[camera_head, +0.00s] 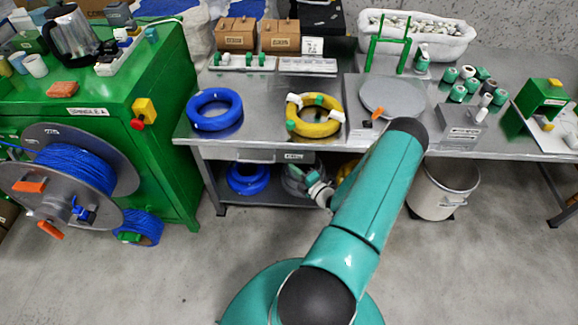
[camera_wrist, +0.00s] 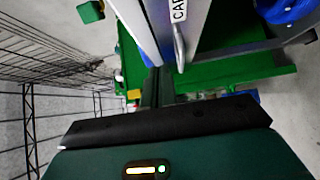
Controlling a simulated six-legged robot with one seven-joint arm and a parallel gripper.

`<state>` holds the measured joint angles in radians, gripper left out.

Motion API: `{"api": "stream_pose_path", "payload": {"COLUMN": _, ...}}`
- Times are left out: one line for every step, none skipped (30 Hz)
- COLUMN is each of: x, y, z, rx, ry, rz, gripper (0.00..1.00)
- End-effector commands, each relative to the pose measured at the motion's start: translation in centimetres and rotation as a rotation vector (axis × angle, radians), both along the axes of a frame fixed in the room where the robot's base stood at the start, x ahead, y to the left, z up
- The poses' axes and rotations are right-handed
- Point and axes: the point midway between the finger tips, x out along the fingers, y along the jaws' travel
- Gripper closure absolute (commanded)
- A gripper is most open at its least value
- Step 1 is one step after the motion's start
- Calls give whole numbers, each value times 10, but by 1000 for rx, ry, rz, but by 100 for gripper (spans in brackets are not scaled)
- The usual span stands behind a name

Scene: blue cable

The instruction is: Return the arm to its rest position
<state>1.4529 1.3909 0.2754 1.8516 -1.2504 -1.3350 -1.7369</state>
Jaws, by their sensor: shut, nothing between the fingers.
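My arm rises from the bottom of the head view, teal with dark joints, and bends in front of the workbench. Its end, a pale grey piece, shows beside the forearm, low in front of the bench and partly hidden by it. In the wrist view my gripper (camera_wrist: 158,86) has its dark fingers together beyond the dark green housing, with nothing seen between them. A blue cable coil (camera_head: 215,109) lies on the bench. More blue cable is wound on a grey spool (camera_head: 122,163) at the left.
The metal workbench (camera_head: 262,132) holds a yellow coil (camera_head: 315,115), a round grey plate (camera_head: 392,97) and several small parts. A green cabinet (camera_head: 172,120) stands left, a white bucket (camera_head: 443,188) under the bench. The wrist view shows a wire rack (camera_wrist: 30,110). The front floor is clear.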

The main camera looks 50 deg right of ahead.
Motion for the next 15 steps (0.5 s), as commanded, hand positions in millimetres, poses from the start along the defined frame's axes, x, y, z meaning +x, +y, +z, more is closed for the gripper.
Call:
{"api": "stream_pose_path", "payload": {"x": -10, "y": 1, "z": 0, "rx": 0, "ry": 2, "rz": 0, "gripper": 100}}
{"api": "stream_pose_path", "payload": {"x": -16, "y": 2, "z": 0, "rx": 0, "ry": 2, "rz": 0, "gripper": 100}}
{"api": "stream_pose_path", "payload": {"x": -23, "y": 3, "z": 0, "rx": 1, "ry": 3, "rz": 0, "gripper": 100}}
{"api": "stream_pose_path", "payload": {"x": -29, "y": 3, "z": 0, "rx": 0, "ry": 2, "rz": -1, "gripper": 100}}
{"api": "stream_pose_path", "payload": {"x": -34, "y": 4, "z": 0, "rx": 0, "ry": 1, "rz": -1, "gripper": 100}}
{"api": "stream_pose_path", "payload": {"x": -40, "y": 5, "z": 0, "rx": 0, "ry": 2, "rz": 0, "gripper": 100}}
{"api": "stream_pose_path", "payload": {"x": -45, "y": 5, "z": 0, "rx": 0, "ry": 2, "rz": 0, "gripper": 100}}
{"api": "stream_pose_path", "payload": {"x": -48, "y": 6, "z": 0, "rx": 0, "ry": 1, "rz": 0, "gripper": 100}}
{"api": "stream_pose_path", "payload": {"x": -52, "y": 7, "z": 0, "rx": 0, "ry": 1, "rz": -1, "gripper": 100}}
{"api": "stream_pose_path", "payload": {"x": -55, "y": 7, "z": 0, "rx": 0, "ry": 1, "rz": -1, "gripper": 100}}
{"api": "stream_pose_path", "payload": {"x": -57, "y": 7, "z": 0, "rx": 0, "ry": 1, "rz": -1, "gripper": 100}}
{"api": "stream_pose_path", "payload": {"x": -59, "y": 7, "z": 0, "rx": 0, "ry": 1, "rz": -1, "gripper": 100}}
{"api": "stream_pose_path", "payload": {"x": -60, "y": 8, "z": 0, "rx": 0, "ry": 0, "rz": -1, "gripper": 100}}
{"api": "stream_pose_path", "payload": {"x": -60, "y": 8, "z": 0, "rx": 0, "ry": 0, "rz": -1, "gripper": 100}}
{"api": "stream_pose_path", "payload": {"x": -60, "y": 8, "z": 0, "rx": 0, "ry": 0, "rz": -1, "gripper": 100}}
